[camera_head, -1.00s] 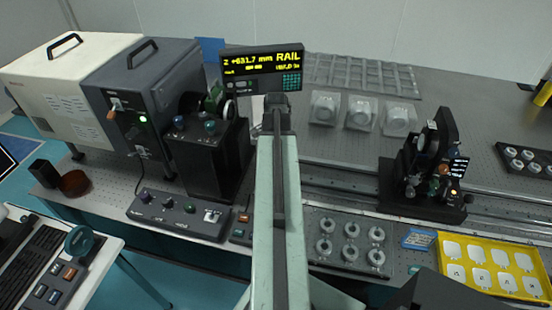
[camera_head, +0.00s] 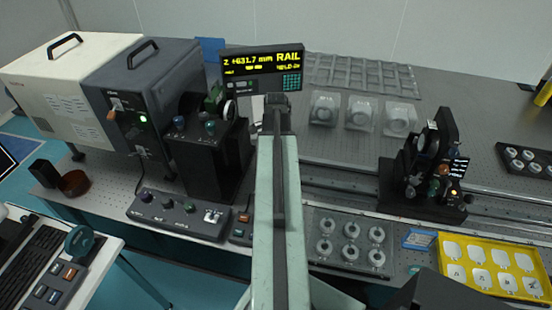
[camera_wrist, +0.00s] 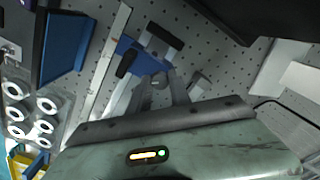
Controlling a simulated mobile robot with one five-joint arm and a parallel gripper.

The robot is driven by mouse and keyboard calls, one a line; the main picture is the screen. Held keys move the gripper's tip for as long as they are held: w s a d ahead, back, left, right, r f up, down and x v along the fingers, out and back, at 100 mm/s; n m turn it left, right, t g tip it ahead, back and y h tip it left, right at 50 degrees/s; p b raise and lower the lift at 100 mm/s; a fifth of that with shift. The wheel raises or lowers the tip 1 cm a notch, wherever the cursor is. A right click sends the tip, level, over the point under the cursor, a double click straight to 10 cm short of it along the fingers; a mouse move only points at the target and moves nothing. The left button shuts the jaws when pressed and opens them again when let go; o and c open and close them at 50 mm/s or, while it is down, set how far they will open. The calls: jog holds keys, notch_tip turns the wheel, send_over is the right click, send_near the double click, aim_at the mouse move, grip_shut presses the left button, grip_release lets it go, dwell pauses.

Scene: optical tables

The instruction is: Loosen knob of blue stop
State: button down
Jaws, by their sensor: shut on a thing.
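The blue stop (camera_wrist: 127,45) shows in the wrist view as a blue block with black parts, beside a pale diagonal rail (camera_wrist: 101,77). My gripper (camera_wrist: 157,80) reaches up from the bottom of that view to the near side of the stop. Its jaws are shut on a small dark knob-like part at the stop, mostly hidden between the fingers. I cannot tell how far the knob is turned. In the head view my own arm covers the middle of the table, and neither the stop nor the gripper can be made out there.
A readout marked RAIL (camera_head: 262,70) stands behind my arm. A black mount (camera_head: 428,165) stands on the rails at the right. A black box with knobs (camera_head: 208,155) stands close left. A tray of rings (camera_head: 348,243) and a yellow tray (camera_head: 448,242) lie at the front right.

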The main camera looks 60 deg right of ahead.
jog(key=c, duration=1.2)
grip_release()
notch_tip(320, 180, up, 8)
jog(key=p, duration=0.8)
jog(key=shift+f, duration=0.1)
